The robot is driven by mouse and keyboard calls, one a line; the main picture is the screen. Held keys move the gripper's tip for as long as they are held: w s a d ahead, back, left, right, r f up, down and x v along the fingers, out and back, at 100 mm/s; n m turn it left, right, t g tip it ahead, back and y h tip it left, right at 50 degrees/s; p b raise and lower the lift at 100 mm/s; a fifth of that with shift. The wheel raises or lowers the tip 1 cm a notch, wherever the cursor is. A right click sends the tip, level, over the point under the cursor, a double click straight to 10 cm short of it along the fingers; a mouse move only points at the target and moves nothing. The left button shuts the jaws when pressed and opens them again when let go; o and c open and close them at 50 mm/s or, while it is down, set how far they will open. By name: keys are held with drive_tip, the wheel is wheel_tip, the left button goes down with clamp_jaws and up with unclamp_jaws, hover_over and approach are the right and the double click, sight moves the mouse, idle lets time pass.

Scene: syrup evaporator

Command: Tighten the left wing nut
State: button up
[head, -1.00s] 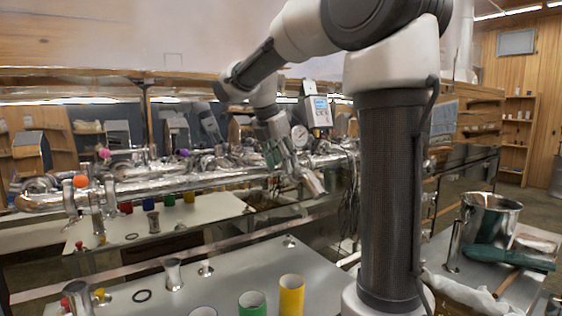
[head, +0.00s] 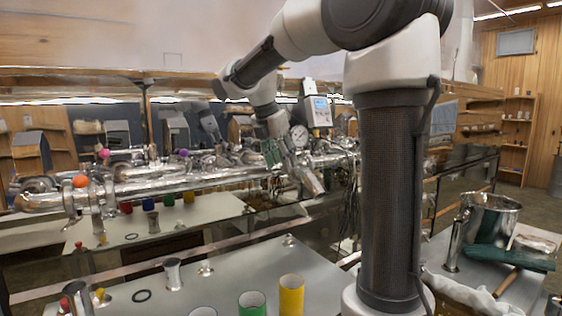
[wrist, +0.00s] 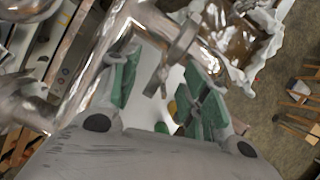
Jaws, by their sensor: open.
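In the wrist view, my gripper (wrist: 160,66) is open, with a green-padded finger on each side. A narrow metal clamp piece (wrist: 178,50) reaches into the gap between the fingers. Its small lower end (wrist: 154,84) looks like a wing nut and sits between the pads, apparently not pinched. I cannot tell for sure that it is the left wing nut. In the head view, my gripper (head: 292,166) is tilted at the right part of the shiny pipe assembly (head: 190,183). The nut is too small or hidden to make out there.
The pipe carries a round gauge (head: 300,136) and a white display box (head: 318,111) close to my gripper. A steel pot (head: 490,219) stands on the right table. Yellow (head: 291,296) and green (head: 252,304) cylinders stand on the front counter.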

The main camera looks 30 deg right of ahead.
drive_tip(key=v, duration=1.1)
drive_tip(key=shift+r, duration=0.25)
drive_tip(key=shift+a, duration=0.15)
